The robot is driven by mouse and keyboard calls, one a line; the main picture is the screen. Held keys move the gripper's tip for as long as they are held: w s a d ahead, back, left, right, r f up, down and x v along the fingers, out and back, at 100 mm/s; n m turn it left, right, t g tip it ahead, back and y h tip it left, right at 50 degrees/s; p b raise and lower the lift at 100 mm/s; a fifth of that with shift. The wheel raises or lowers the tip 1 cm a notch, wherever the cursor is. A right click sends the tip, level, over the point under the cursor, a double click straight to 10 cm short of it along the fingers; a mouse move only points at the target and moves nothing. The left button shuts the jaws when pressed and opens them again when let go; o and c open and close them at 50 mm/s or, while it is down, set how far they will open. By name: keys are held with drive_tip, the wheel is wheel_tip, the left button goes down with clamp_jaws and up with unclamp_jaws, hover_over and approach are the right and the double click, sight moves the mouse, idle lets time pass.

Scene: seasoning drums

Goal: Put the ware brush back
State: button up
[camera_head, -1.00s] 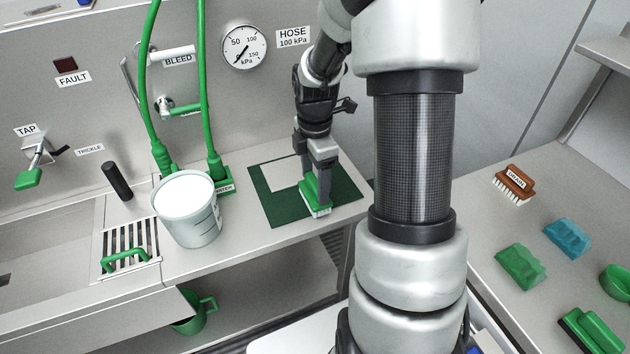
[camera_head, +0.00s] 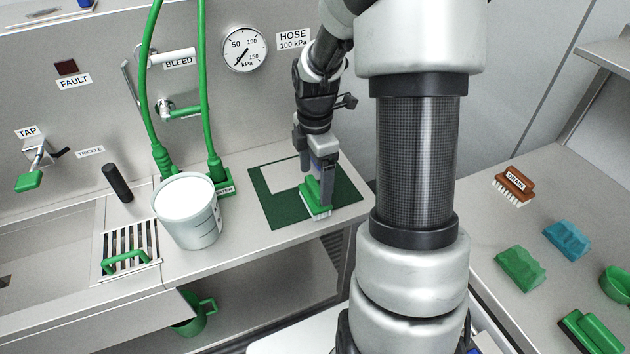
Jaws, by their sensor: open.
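The ware brush (camera_head: 314,199), with a green back and white bristles, stands bristles down on the dark green mat (camera_head: 348,186) on the counter. The mat has a pale rectangular patch (camera_head: 278,177) at its back left. My gripper (camera_head: 317,182) points down over the brush with its fingers at the brush's back. The fingers stand apart on either side of the brush's upper part. Whether they touch it I cannot tell.
A white bucket (camera_head: 194,230) stands left of the mat, with green hoses (camera_head: 207,90) behind it. A drain grate (camera_head: 128,248) lies further left. On the right counter are a brown brush (camera_head: 515,184), a green sponge (camera_head: 521,268), a blue sponge (camera_head: 567,240) and another green brush (camera_head: 590,333).

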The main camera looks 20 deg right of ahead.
sight(315, 185)
wheel_tip(315, 185, up, 10)
drive_tip(key=p, duration=0.1)
drive_tip(key=shift+r, duration=0.2)
